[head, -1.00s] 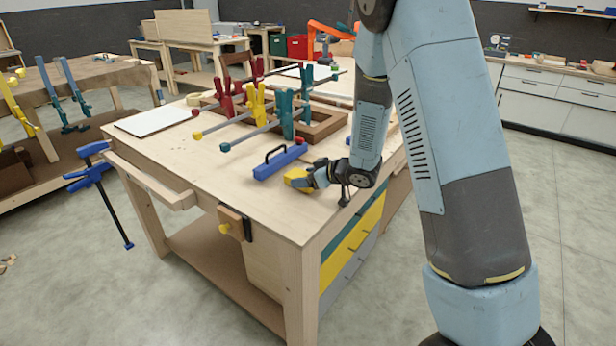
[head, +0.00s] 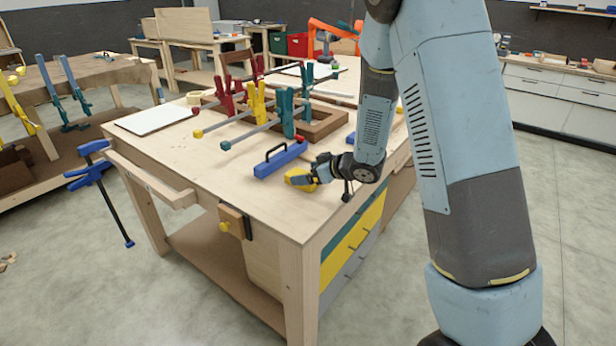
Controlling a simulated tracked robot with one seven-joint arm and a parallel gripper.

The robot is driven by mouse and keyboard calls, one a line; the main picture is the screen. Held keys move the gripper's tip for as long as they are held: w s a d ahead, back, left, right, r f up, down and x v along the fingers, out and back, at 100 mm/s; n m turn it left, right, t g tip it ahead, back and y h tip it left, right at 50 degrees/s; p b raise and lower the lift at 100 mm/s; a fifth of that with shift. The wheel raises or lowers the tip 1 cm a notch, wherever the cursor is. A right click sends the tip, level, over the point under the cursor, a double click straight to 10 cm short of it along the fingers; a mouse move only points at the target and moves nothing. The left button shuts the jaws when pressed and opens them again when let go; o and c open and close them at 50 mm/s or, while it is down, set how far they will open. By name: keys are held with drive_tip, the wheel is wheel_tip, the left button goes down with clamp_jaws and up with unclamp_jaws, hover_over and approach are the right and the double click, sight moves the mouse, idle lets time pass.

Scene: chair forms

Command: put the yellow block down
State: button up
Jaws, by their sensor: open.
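The yellow block (head: 298,178) is on the workbench top (head: 225,195), close to its front right edge. My gripper (head: 309,180) is at the block's right side, low over the bench. Its jaws are open, and the near finger covers part of the block. I cannot tell whether the fingers still touch the block. The block's underside is hidden, but it appears to rest on the wood.
A blue block with a black handle (head: 280,158) lies just behind the yellow block. Red, yellow and teal clamps (head: 257,103) stand on a wooden frame (head: 322,122) farther back. A white board (head: 153,119) lies at the left. The front left of the bench is clear.

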drive_tip(key=s+d+r+m+t+h, duration=0.1)
drive_tip(key=s+d+r+m+h, duration=0.4)
drive_tip(key=d+r, duration=0.55)
drive_tip(key=s+d+r+m+t+h, duration=0.2)
drive_tip(key=s+d+r+h, duration=0.35)
drive_tip(key=d+r, duration=0.55)
drive_tip(key=s+r+m+g, duration=0.3)
drive_tip(key=s+g, duration=0.2)
drive_tip(key=s, duration=1.8)
drive_tip(key=shift+a+y, duration=0.3)
drive_tip(key=shift+y, duration=0.15)
